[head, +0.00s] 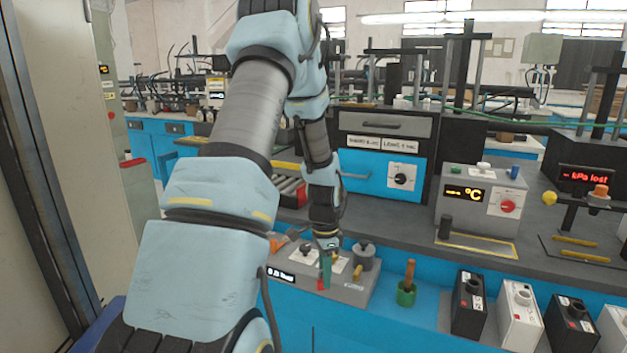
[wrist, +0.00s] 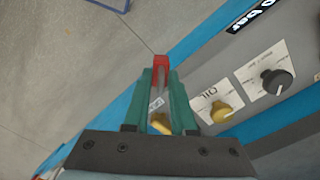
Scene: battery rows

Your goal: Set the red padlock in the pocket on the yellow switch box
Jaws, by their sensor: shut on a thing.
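My gripper (wrist: 163,80) has green fingers and is shut on the red padlock (wrist: 160,62). In the wrist view the padlock's red end sticks out past the fingertips, with a grey bar and a pale tag (wrist: 155,103) between the fingers. In the head view my gripper (head: 326,267) points down at the front of a grey control unit, and a little red of the padlock (head: 320,285) shows below it. I cannot make out a yellow switch box or its pocket in either view; my arm covers much of the head view.
The grey control unit (head: 345,290) has a display, a black knob (wrist: 277,81) and a yellow knob (wrist: 221,111) close to my fingers. Floor shows beyond the blue bench edge.

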